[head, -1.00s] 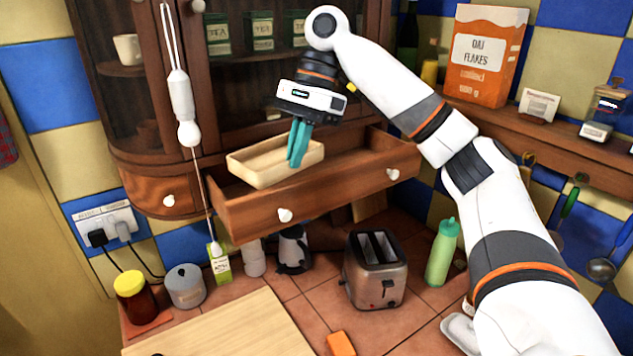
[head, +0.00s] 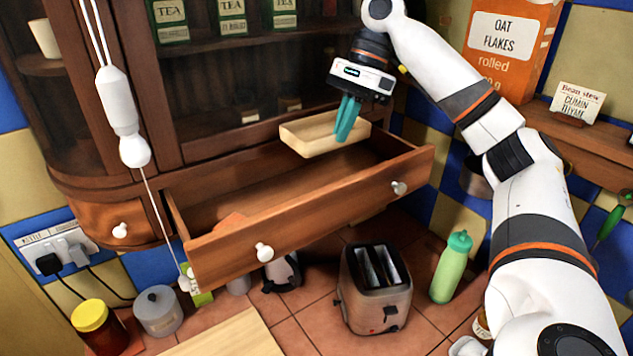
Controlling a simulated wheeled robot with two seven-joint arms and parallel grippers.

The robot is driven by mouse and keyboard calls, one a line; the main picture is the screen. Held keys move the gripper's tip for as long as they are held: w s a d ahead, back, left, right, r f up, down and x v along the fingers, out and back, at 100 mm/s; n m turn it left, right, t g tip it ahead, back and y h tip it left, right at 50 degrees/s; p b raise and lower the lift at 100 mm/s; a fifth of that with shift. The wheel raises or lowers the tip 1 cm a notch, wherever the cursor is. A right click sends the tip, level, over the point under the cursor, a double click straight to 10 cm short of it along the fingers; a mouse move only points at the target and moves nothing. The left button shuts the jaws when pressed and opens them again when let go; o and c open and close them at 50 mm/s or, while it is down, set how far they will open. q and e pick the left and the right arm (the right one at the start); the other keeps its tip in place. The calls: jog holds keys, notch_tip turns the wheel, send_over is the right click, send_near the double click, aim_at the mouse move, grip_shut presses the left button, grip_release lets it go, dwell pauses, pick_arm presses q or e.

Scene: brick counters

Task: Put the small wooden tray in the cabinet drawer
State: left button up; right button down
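The small wooden tray (head: 304,146) is pale and shallow, and hangs at the back right of the open cabinet drawer (head: 320,221), around the level of its rim. The drawer is pulled out from the dark wooden cabinet and has two white knobs. A small flat orange-brown thing (head: 232,221) lies inside at its left. My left gripper is not in view.
A white hanging pull cord (head: 128,120) dangles by the drawer's left end. Below are a toaster (head: 377,285), a green bottle (head: 451,267) and a yellow-lidded jar (head: 95,325). An oat flakes box (head: 510,45) stands on the right shelf. The drawer's middle is mostly clear.

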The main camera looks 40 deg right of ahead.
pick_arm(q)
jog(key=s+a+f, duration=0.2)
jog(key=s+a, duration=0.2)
pick_arm(e)
jog(key=f, duration=0.2)
jog(key=s+a+f, duration=0.1)
jog(key=f, duration=0.5)
jog(key=shift+s+a, duration=0.15)
jog(key=shift+s, duration=0.1)
jog(key=f, duration=0.3)
jog(key=shift+w+d, duration=0.3)
jog(key=shift+d, duration=0.05)
jog(key=shift+w+f+p, duration=0.2)
jog(key=shift+w+p, duration=0.05)
jog(key=shift+p, duration=0.05)
jog(key=w+p, duration=0.2)
jog(key=shift+w+r, duration=0.3)
jog(key=shift+w, duration=0.05)
jog(key=shift+w+f+p, duration=0.45)
jog(key=shift+f+p, duration=0.05)
jog(key=shift+f, duration=0.55)
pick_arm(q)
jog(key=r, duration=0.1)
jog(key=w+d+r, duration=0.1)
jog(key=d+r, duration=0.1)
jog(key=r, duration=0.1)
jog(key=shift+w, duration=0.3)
pick_arm(e)
jog(key=shift+s+d, duration=0.1)
jog(key=shift+s, duration=0.05)
